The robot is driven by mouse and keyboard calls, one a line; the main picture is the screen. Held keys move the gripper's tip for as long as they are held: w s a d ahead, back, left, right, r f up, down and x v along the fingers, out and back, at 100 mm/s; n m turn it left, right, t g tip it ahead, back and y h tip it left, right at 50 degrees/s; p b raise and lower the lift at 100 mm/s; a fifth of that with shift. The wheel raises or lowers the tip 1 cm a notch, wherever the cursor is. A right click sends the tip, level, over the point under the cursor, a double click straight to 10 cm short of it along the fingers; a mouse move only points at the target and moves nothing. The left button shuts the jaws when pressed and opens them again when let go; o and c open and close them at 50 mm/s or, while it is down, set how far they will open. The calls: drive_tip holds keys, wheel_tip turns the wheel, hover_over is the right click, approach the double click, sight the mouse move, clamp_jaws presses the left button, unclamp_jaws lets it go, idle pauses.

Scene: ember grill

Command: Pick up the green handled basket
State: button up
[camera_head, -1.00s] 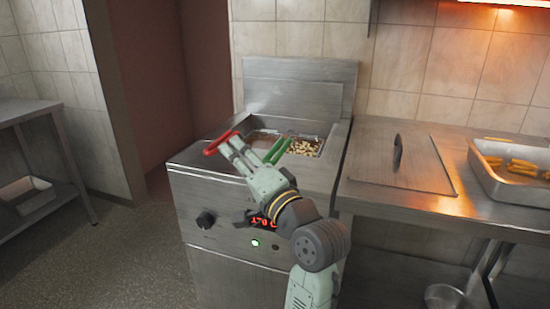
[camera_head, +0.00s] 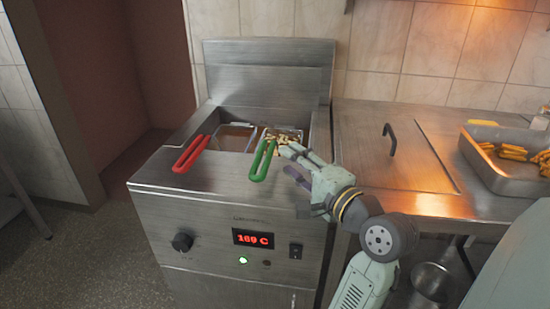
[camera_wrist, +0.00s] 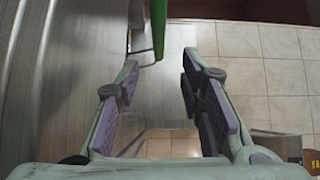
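The green handled basket's handle (camera_head: 259,171) sticks out over the front edge of the fryer. Its wire basket (camera_head: 284,132) sits in the right part of the well with pale fries in it. My gripper (camera_head: 288,163) is just right of the green handle, fingers pointing left towards it. In the wrist view the fingers (camera_wrist: 160,65) are spread and empty. The green handle (camera_wrist: 158,25) shows at the top, in line with the gap between the fingertips. I cannot tell whether anything touches.
A red handle (camera_head: 191,154) of a second basket lies to the left. The steel fryer (camera_head: 215,219) shows 169 C. On the right, a lid with a black handle (camera_head: 390,140) lies on the counter, with a tray (camera_head: 510,177) of cooked fries beyond it.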

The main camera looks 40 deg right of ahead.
sight(273, 146)
drive_tip(key=w, duration=0.2)
drive_tip(key=w+p, duration=0.1)
drive_tip(key=w, duration=0.2)
drive_tip(key=w+p, duration=0.1)
drive_tip(key=w, duration=0.1)
drive_tip(key=shift+w+d+f, duration=0.1)
drive_tip(key=shift+w+d, duration=0.3)
clamp_jaws()
idle(0.5)
